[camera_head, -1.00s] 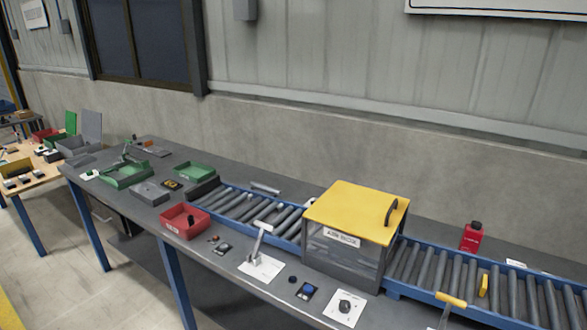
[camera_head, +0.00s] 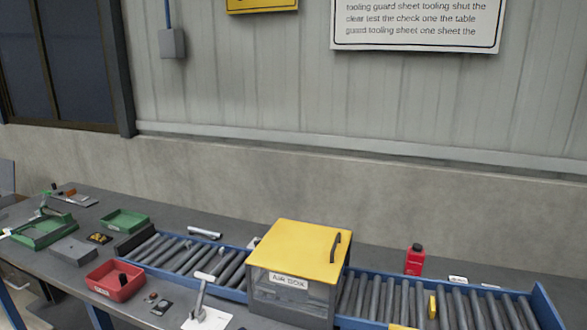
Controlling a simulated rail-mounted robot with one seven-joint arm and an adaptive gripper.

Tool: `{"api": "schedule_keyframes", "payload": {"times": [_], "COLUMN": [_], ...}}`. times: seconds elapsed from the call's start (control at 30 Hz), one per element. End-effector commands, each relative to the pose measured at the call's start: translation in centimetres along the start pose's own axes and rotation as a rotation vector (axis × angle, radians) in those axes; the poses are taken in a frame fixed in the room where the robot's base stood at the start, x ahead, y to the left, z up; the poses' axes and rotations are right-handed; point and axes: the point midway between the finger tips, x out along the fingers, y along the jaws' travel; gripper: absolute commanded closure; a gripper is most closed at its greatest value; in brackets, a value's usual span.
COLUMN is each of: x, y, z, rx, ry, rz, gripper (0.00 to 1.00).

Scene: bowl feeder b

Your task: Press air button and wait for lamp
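No button clearly marked as the air button can be made out. A small dark panel (camera_head: 162,307) and a small round reddish piece (camera_head: 152,297) sit on the bench right of the red bin. A lever on a white plate (camera_head: 205,318) stands left of the yellow-lidded box (camera_head: 300,250), whose front label begins with what looks like "AIR". The lid is shut. I cannot identify a lit lamp. My gripper is not in view.
A roller conveyor (camera_head: 455,308) with blue rails runs along the bench on both sides of the box. A red bin (camera_head: 115,282), a green tray (camera_head: 125,221) and a red bottle (camera_head: 415,260) stand around it. The grey wall is behind.

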Motion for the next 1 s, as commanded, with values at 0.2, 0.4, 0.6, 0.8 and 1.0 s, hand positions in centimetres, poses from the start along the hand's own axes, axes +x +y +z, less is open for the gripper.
{"api": "schedule_keyframes", "payload": {"times": [0.2, 0.4, 0.6, 0.8, 1.0], "x": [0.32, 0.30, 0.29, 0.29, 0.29], "y": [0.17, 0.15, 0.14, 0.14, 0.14], "z": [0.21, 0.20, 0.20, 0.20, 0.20], "rx": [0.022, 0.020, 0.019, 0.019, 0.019], "ry": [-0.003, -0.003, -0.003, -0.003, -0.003], "rz": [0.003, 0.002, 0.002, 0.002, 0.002], "gripper": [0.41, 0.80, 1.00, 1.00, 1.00]}}
